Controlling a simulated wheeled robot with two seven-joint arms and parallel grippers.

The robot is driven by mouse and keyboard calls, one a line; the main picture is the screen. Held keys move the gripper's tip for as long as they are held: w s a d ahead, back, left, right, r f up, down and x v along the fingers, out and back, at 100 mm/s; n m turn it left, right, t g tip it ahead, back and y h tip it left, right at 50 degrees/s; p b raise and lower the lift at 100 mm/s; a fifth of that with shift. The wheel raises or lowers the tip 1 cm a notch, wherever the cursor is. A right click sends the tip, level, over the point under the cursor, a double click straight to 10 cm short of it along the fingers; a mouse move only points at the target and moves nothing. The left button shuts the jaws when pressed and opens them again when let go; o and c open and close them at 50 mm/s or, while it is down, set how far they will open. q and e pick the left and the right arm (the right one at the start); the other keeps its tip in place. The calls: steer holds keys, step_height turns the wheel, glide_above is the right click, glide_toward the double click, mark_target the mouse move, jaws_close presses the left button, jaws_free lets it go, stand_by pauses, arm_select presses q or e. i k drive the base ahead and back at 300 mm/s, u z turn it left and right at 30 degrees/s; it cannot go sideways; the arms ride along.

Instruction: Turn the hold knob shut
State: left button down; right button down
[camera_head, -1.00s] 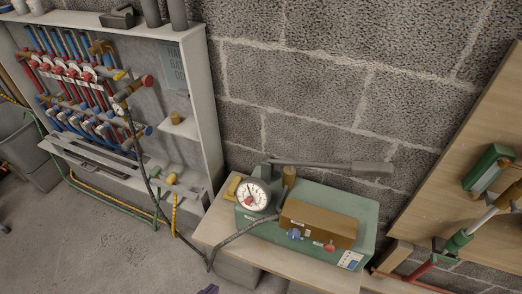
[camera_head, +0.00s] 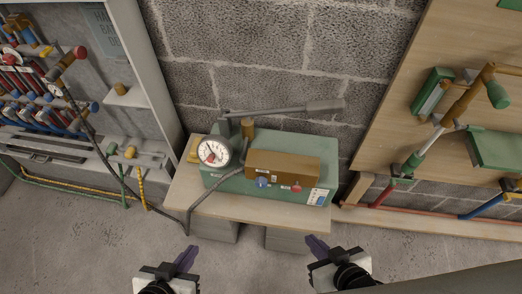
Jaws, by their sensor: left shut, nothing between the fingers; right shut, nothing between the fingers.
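A green pump box (camera_head: 324,170) stands on a low wooden bench against the block wall. A brown block (camera_head: 285,164) is on its front, with a blue knob (camera_head: 262,182) and a red knob (camera_head: 296,188) side by side. I cannot read which one is the hold knob. A round white gauge (camera_head: 213,151) sits at its left end, and a grey lever (camera_head: 290,108) lies across the top. My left gripper (camera_head: 187,258) and my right gripper (camera_head: 316,246) are both shut and empty, low in the view, in front of the bench and apart from the pump.
The bench top (camera_head: 210,207) has a bare strip along its front. The concrete floor (camera_head: 80,240) is clear in front.

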mark_target(261, 182)
steer(key=z, duration=1.7)
steer(key=k, duration=1.45)
steer(key=u, duration=1.65)
steer(key=i, duration=0.5)
